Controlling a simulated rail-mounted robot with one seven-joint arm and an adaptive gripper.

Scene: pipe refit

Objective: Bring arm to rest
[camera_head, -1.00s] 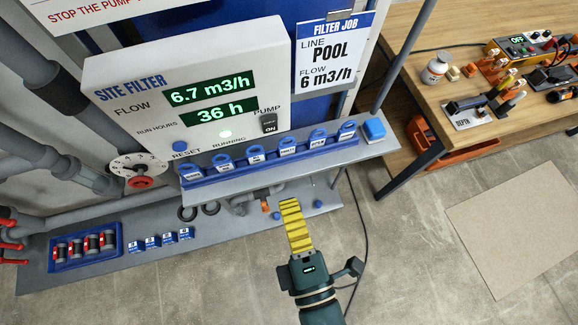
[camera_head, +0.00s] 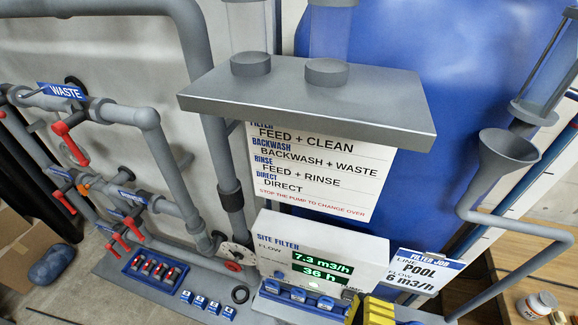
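The white site filter panel (camera_head: 272,262) reads 7.3 m3/h and 36 h on green displays.
Grey pipes with red-handled valves, one with a waste sign (camera_head: 66,91), run along the left wall. A grey shelf (camera_head: 300,105) bears clear cylinders, with a grey funnel (camera_head: 508,147) to the right. A blue tray (camera_head: 152,268) and small blue labelled blocks (camera_head: 200,304) sit low left.

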